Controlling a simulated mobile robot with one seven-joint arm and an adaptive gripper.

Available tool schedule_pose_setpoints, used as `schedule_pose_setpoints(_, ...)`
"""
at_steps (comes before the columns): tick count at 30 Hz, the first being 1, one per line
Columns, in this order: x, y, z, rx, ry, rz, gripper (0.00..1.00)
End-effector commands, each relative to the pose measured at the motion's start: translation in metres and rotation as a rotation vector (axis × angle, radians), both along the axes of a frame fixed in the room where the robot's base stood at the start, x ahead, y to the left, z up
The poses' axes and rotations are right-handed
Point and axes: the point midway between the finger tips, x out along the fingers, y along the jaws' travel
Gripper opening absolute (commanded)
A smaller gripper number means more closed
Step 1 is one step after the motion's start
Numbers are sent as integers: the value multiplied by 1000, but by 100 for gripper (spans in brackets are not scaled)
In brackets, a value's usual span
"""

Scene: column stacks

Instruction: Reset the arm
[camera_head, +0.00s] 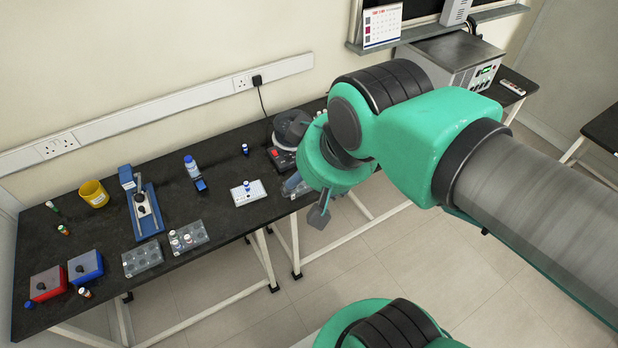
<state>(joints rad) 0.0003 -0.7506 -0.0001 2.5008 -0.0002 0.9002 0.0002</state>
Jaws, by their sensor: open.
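My arm comes in from the right with green and dark grey links and bends down near the middle of the view. My gripper (307,200) hangs below the wrist, off the front edge of the black bench (105,236). It is partly hidden by the wrist. One dark fingertip shows clearly, and the space at the fingers looks empty. The gripper is open and apart from the items on the bench.
On the bench stand a yellow cup (94,193), a blue device (142,208), a red box (48,283), a blue box (85,267), grey racks (143,258), a white scale (243,197) and a blue-capped bottle (191,167). Open floor (360,275) lies in front.

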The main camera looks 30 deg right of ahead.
Motion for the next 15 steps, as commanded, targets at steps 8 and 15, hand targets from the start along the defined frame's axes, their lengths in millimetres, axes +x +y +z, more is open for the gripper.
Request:
schedule_pose_setpoints(8,0,0,-14,0,0,0,55)
schedule_pose_setpoints(15,0,0,-20,0,0,0,55)
